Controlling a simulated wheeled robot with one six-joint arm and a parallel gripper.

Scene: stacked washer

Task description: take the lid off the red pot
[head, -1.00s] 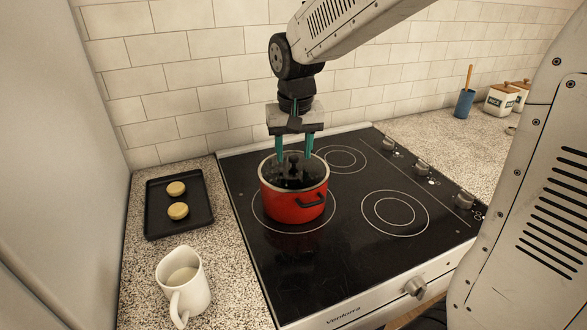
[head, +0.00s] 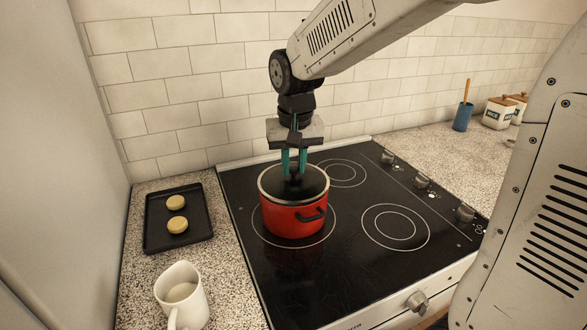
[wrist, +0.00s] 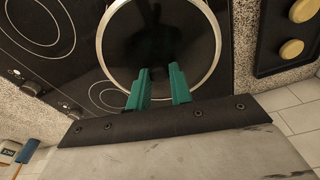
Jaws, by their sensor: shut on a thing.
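My gripper (head: 293,172) points straight down over the middle of the lid. Its teal fingers are shut on the lid's knob, which is mostly hidden between them.
A black tray (head: 152,236) with two round biscuits lies left of the stove. A white mug (head: 190,300) stands in front of it. The other burners (head: 395,226) are bare. The tiled wall (head: 190,90) rises behind. A blue utensil holder (head: 462,117) stands at the back right.

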